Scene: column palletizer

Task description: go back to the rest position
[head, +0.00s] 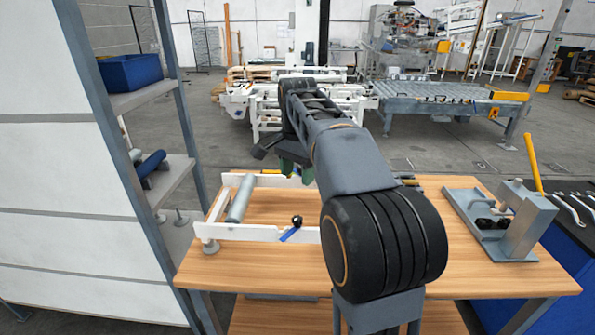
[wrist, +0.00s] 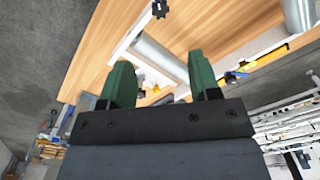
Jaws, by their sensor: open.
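My gripper (wrist: 163,84) shows in the wrist view with its two green fingers spread apart and nothing between them. In the head view my gripper (head: 296,170) is above the far part of the wooden table (head: 290,265), partly hidden by my own arm. A white frame (head: 255,232) with a grey roller (head: 240,198) lies on the table left of my arm. A roller (wrist: 158,58) also shows beyond the fingers in the wrist view. My arm hides part of the frame and the table's middle.
A grey metal fixture (head: 503,225) stands on the table's right side. A shelf with a blue bin (head: 132,73) is close on the left. The table's front left is clear.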

